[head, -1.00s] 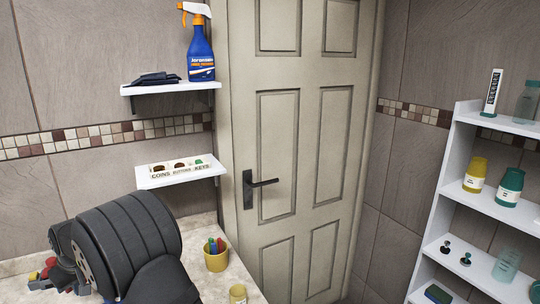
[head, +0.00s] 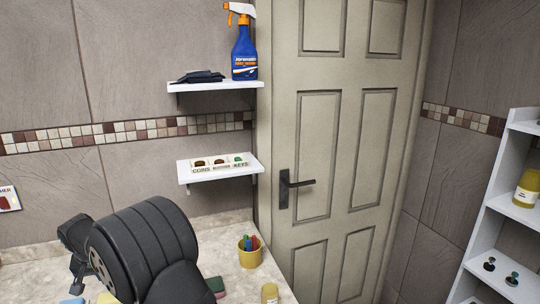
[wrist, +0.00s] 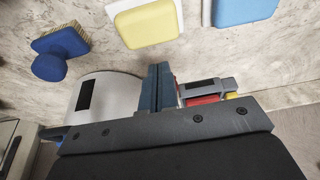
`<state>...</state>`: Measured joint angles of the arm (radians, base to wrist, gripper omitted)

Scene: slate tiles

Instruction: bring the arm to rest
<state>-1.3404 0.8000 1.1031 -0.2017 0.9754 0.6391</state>
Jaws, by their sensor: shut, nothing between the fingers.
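My gripper (wrist: 158,88) is shut and empty in the wrist view, its two dark blue-grey fingers side by side. It hangs over a pale stone counter (wrist: 265,60). In the head view my arm fills the lower left, and the fingertips cannot be made out there.
In the wrist view, a blue brush (wrist: 62,50), a yellow block (wrist: 148,22) and a blue block (wrist: 245,10) lie ahead. A white rounded thing (wrist: 105,92) is close beside the fingers. A yellow cup of pens (head: 249,256) stands right of my arm, below a labelled shelf (head: 222,178).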

